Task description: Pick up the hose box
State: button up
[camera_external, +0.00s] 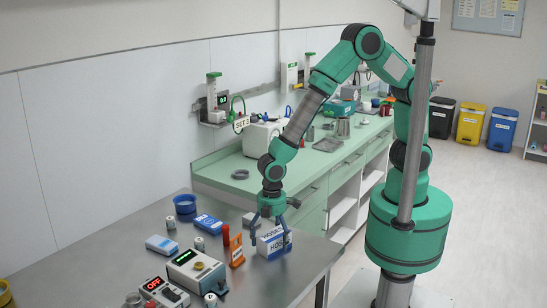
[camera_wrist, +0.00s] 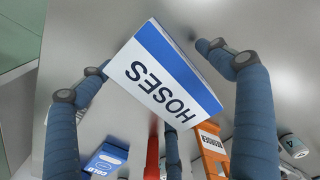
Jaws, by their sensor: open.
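The hose box (camera_external: 271,243) is a white box with a blue band and the word HOSES. It stands on the steel table (camera_external: 130,230) near its right edge. In the wrist view the hose box (camera_wrist: 165,75) lies between my blue fingers. My gripper (camera_external: 270,232) is over the box, pointing down, with its fingers spread around it. Whether any finger touches the box is hard to tell.
Beside the box stand an orange sign (camera_external: 236,250), a red cylinder (camera_external: 225,236) and a grey device with a green display (camera_external: 196,271). A blue COLD pack (camera_external: 207,223) lies behind. The table right of the devices is mostly clear. A green counter (camera_external: 235,172) stands behind.

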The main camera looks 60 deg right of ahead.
dwell(0.5)
jog(key=c, duration=1.3)
